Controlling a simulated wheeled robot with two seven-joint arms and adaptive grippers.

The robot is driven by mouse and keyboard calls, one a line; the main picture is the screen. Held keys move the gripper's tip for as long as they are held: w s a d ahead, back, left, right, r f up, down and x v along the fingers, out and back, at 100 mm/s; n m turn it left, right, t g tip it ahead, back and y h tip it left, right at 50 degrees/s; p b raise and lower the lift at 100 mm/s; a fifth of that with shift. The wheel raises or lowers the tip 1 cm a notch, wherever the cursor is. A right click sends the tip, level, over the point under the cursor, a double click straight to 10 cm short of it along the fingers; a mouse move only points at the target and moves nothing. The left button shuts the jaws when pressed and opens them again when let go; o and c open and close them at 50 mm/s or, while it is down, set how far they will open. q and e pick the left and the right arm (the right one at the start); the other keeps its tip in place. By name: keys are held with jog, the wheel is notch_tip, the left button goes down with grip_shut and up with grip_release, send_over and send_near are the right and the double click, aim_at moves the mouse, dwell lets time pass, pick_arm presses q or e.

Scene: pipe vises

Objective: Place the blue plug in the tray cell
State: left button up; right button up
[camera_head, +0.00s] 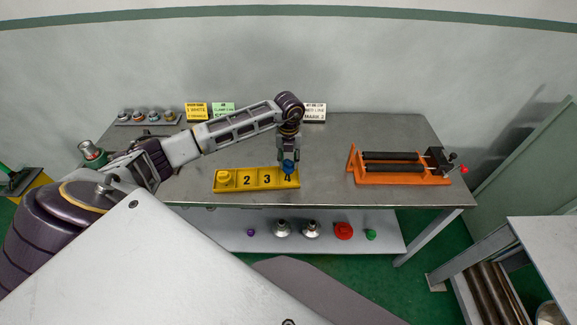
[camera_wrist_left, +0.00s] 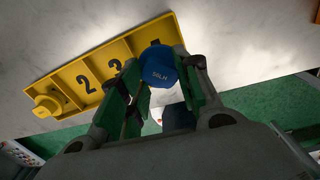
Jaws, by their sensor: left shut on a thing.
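The blue plug (camera_head: 288,166) is held by my left gripper (camera_head: 288,157), which points down over the right end of the yellow tray (camera_head: 256,187). In the left wrist view, the blue plug (camera_wrist_left: 158,66) sits between the green fingers of my left gripper (camera_wrist_left: 160,78), near the tray's (camera_wrist_left: 90,62) end cell. The cells marked 2 and 3 look empty. A yellow plug (camera_head: 225,177) is in the leftmost cell. The plug partly covers the 4 of the end cell. I cannot tell whether the plug touches the cell floor. My right gripper is not in view.
An orange pipe vise (camera_head: 400,179) stands on the table to the right of the tray. Small plugs sit on a rack (camera_head: 148,120) at the back left, beside several signs (camera_head: 196,111). A lower shelf (camera_head: 300,243) holds several fittings. Table between tray and vise is clear.

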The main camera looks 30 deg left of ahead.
aim_at(288, 162)
pick_arm(q)
jog(key=shift+f, duration=1.9)
jog(key=shift+f, duration=0.15)
jog(key=o, duration=1.2)
jog(key=shift+c, duration=0.2)
jog(key=shift+r+p, duration=0.2)
jog(key=shift+p, duration=0.1)
